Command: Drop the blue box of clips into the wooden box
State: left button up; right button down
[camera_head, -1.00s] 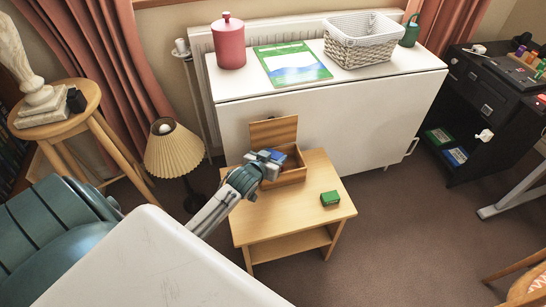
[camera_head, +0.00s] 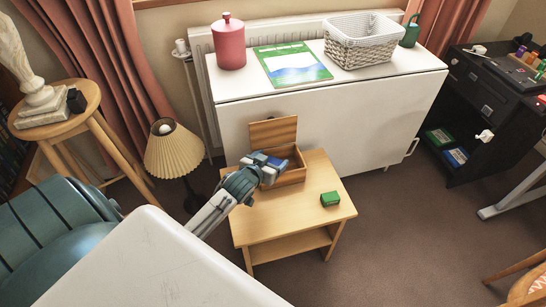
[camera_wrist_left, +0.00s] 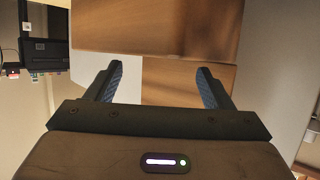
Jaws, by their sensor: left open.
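The wooden box (camera_head: 291,176) stands on the small wooden table with its lid (camera_head: 273,131) raised at the back. My left gripper (camera_head: 272,164) is over the front left of the box. It is open. In the left wrist view its two fingers (camera_wrist_left: 159,85) stand apart, with blue inner pads and nothing held between them; brown wood of the box (camera_wrist_left: 175,80) shows beyond. I cannot clearly make out the blue box of clips; a blue patch shows at the fingers in the head view, and I cannot tell it from the pads. The box's inside is partly hidden. My right gripper is not in view.
A white cabinet (camera_head: 350,122) stands close behind, with a wicker basket (camera_head: 360,48) and a red canister (camera_head: 229,43). A pleated lamp (camera_head: 173,151) stands to the left.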

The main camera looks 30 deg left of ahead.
pick_arm(q)
jog(key=p+v, duration=0.1)
jog(key=v, duration=0.7)
jog(key=shift+s+r, duration=0.2)
jog(key=shift+s, duration=0.2)
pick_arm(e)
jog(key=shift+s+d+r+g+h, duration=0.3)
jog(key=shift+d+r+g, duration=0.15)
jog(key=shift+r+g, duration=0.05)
